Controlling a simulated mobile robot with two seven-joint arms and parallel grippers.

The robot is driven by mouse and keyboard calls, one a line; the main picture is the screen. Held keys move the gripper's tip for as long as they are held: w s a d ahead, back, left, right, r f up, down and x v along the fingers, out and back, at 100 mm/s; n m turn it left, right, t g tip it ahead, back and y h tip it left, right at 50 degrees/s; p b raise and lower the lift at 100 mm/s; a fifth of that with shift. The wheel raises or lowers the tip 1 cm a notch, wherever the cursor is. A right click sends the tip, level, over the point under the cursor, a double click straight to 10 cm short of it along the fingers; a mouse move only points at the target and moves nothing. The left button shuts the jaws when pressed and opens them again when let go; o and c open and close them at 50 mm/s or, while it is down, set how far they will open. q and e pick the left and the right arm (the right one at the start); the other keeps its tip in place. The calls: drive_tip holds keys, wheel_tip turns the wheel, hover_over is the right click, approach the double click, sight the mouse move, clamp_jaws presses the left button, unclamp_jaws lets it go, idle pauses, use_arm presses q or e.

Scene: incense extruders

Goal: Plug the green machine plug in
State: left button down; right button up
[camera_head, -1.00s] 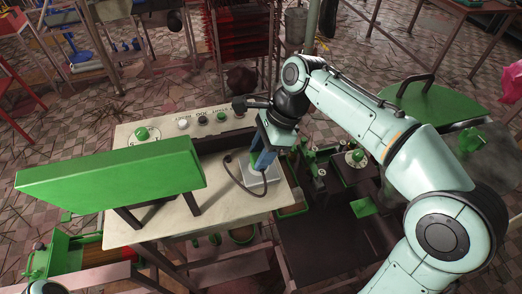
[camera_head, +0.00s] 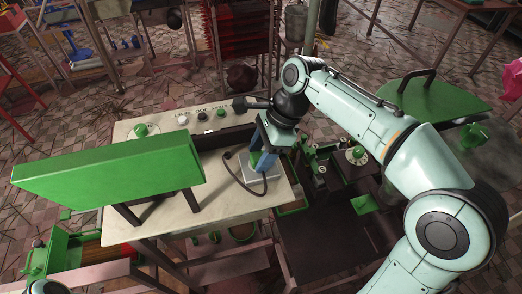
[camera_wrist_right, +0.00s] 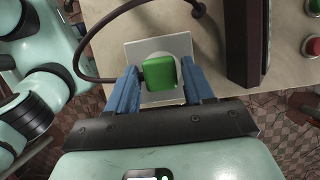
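In the head view my right gripper (camera_head: 263,160) points down over the socket plate (camera_head: 250,187) on the table's right part. The plug (camera_head: 256,159) is partly hidden there by the fingers. I cannot tell whether it is seated. My left gripper is out of view.
A large green panel (camera_head: 110,172) on dark legs stands on the pale table (camera_head: 225,205) left of the socket. A row of knobs and buttons (camera_head: 202,115) lines the back edge. Green machinery (camera_head: 357,153) stands right of the table.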

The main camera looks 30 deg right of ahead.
drive_tip(key=shift+o, duration=0.7)
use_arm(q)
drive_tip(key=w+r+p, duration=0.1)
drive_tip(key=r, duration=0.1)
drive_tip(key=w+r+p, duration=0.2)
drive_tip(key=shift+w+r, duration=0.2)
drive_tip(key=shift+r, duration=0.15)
use_arm(e)
drive_tip(key=v, duration=1.3)
drive_tip(key=shift+r, duration=0.15)
